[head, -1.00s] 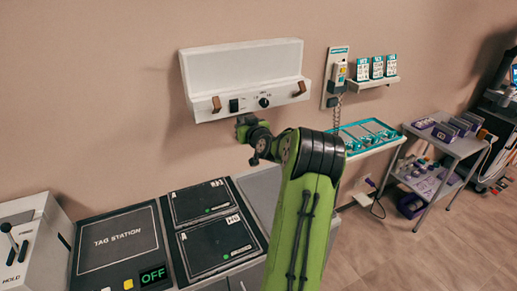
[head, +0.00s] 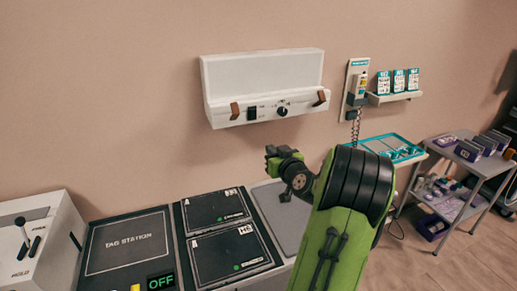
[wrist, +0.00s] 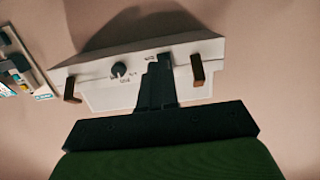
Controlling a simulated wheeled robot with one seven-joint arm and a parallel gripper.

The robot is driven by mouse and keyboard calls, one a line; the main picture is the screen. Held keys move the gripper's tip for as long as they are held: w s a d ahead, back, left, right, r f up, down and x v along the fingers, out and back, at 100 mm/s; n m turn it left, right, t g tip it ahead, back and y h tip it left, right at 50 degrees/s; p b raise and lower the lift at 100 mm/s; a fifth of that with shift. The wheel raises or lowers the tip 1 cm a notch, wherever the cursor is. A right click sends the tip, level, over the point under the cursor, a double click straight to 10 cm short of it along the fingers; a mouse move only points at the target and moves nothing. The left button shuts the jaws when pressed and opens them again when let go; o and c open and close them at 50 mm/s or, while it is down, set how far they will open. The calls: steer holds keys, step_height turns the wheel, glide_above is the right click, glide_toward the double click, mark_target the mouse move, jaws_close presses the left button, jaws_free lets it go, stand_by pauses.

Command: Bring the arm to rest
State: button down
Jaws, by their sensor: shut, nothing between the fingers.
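My green arm (head: 338,240) rises from the bottom of the head view, with its dark joint bent near the middle right. Its far end is in front of the wall, below the white wall unit (head: 265,90). In the wrist view my gripper (wrist: 157,75) shows as dark fingers together, with nothing between them. The white wall unit, with its knob and two brown hooks, also shows behind the fingers in the wrist view (wrist: 100,92). I cannot tell how far the fingers are from it.
Below stand a tag station (head: 125,240) reading OFF, two black pads (head: 215,207) and a grey panel (head: 285,215). A lever box (head: 35,240) is at the left. A teal tray (head: 385,148), a corded handset (head: 360,88) and a cart (head: 480,170) are at the right.

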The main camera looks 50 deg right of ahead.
steer(key=w+a+r+n+g+y, duration=0.1)
steer(key=w+a+n+g+y, duration=0.15)
steer(key=a, duration=1.05)
steer(key=w+a+n+g+y, duration=0.1)
steer(key=w+a+n+y, duration=0.25)
steer(key=a, duration=0.85)
steer(key=s+a+g+y, duration=0.2)
steer(key=s+a+g, duration=0.1)
steer(key=s+a, duration=1.1)
steer(key=s+a+f+g, duration=0.2)
steer(key=s, duration=0.5)
steer(key=shift+s+a, duration=0.3)
steer(key=shift+s, duration=0.1)
